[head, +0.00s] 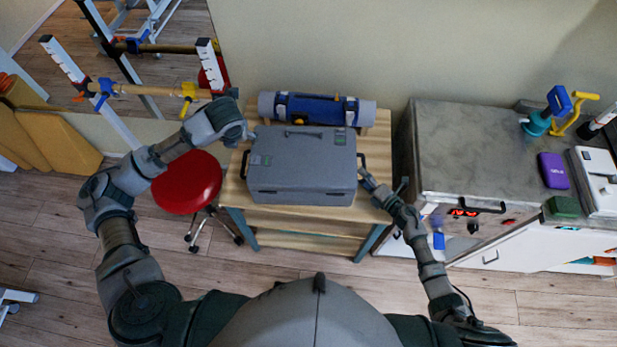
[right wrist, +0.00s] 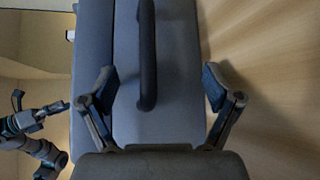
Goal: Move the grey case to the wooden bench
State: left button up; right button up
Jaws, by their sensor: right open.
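The grey case (head: 300,170) lies flat, lid shut, on a light wooden table (head: 310,220) with blue-grey legs; I cannot tell if this is the bench. The case has a dark handle at each end and a flat one on its lid. My right gripper (head: 368,181) is open at the case's right end. In the right wrist view, the dark end handle (right wrist: 147,55) shows ahead, between the spread fingers of the right gripper (right wrist: 160,88) and apart from both. My left gripper (head: 247,132) is by the case's left back corner; its fingers are unclear.
A blue and grey roll (head: 317,108) lies behind the case against the wall. A red stool (head: 187,182) stands close left of the table. A grey metal-topped cabinet (head: 470,150) stands to the right. Floor shows in front of the table.

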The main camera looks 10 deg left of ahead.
jog(key=shift+r, duration=0.1)
notch_tip(320, 180, up, 8)
jog(key=shift+w+r, duration=0.15)
jog(key=shift+r, duration=0.7)
